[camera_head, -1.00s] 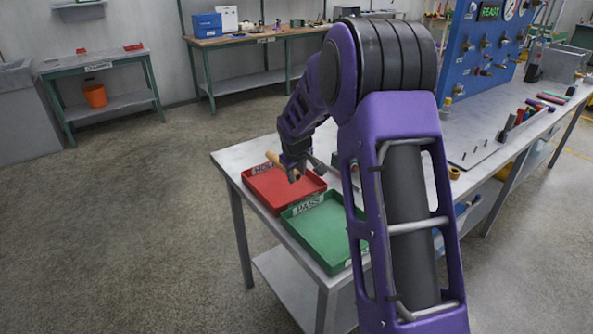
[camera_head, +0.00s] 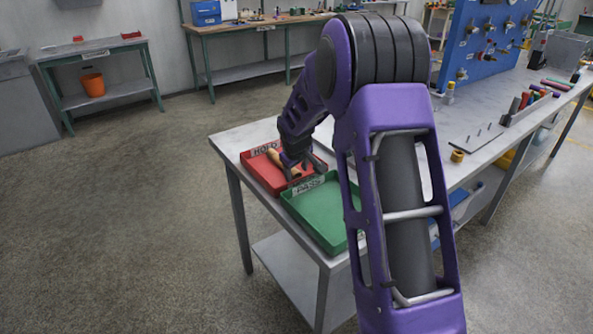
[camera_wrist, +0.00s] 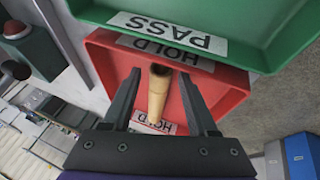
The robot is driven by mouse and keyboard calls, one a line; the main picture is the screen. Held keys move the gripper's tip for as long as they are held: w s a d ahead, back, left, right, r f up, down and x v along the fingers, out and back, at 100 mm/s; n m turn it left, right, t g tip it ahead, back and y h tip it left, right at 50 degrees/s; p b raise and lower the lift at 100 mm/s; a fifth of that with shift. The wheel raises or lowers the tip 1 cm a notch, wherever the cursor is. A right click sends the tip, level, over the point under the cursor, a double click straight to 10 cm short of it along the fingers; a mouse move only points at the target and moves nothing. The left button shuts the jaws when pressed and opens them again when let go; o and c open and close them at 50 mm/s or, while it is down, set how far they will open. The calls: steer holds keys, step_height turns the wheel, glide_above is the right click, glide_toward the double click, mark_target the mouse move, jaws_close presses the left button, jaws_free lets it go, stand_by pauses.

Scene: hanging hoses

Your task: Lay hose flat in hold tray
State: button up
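The tan hose (camera_head: 273,156) is in the red hold tray (camera_head: 258,182), and its upper part is hidden by my gripper in the head view. In the wrist view the hose (camera_wrist: 158,92) lies lengthwise between my fingers, its dark open end facing the tray's HOLD label side. My gripper (camera_wrist: 160,76) is open, with a finger on each side of the hose and a visible gap to each. In the head view my gripper (camera_head: 305,170) is low over the red tray. I cannot tell whether the whole hose touches the tray floor.
The green PASS tray (camera_head: 325,222) adjoins the red tray at the front and is empty where visible. A blue test panel (camera_head: 478,45) stands on the bench at right. A yellow ring (camera_head: 457,156) and several coloured hoses (camera_head: 540,92) lie farther right.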

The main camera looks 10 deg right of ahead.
steer(key=shift+o, duration=0.5)
steer(key=shift+r, duration=0.1)
steer(key=p+v, duration=0.2)
steer(key=v, duration=1.5)
steer(key=shift+r, duration=0.1)
